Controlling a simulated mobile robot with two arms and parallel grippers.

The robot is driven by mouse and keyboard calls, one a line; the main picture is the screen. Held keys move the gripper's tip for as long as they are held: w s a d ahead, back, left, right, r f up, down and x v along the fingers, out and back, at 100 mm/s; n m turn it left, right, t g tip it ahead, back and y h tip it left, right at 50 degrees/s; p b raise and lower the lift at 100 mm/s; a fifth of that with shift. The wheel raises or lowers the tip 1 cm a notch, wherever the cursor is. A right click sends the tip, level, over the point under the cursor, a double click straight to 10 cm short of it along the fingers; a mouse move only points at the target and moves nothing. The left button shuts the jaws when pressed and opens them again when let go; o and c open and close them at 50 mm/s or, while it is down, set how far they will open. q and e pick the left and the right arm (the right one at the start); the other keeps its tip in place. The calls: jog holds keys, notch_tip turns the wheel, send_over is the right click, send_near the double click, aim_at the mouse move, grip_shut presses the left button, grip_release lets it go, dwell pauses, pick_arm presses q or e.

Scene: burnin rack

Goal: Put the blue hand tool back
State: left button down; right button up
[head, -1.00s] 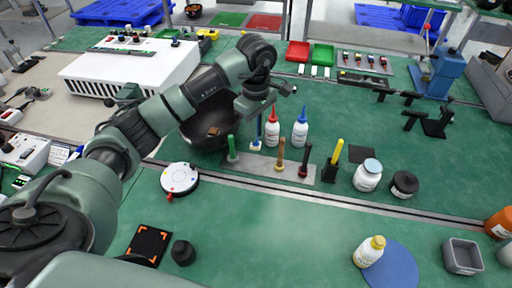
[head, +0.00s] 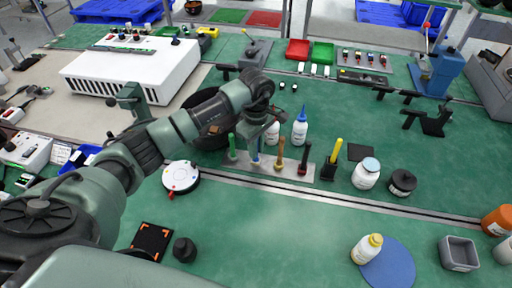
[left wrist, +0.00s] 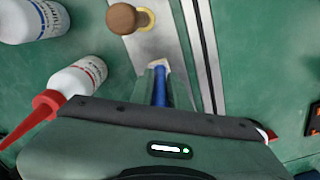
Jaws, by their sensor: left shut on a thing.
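My left gripper (head: 257,140) is shut on the blue hand tool (head: 255,159) and holds it upright over the grey rack plate (head: 291,171). The tool's blue shaft (left wrist: 160,87) shows in the left wrist view, with its pale lower end over the plate (left wrist: 163,45). Whether that end touches the plate or sits in a slot, I cannot tell. My right gripper is not in view.
A red-capped bottle (head: 272,133), partly hidden, and a blue-capped bottle (head: 300,130) stand just behind the rack. A dark bowl (head: 205,138) is behind my left arm. A yellow-handled tool in a black holder (head: 329,170) stands right of the plate.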

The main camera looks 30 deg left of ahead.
pick_arm(q)
jog(key=c, duration=1.3)
grip_release()
jog(key=shift+c, duration=0.2)
jog(key=shift+r+p, duration=0.3)
jog(key=shift+p, duration=0.05)
notch_tip(320, 180, up, 10)
jog(key=b, duration=0.3)
jog(key=shift+r, duration=0.85)
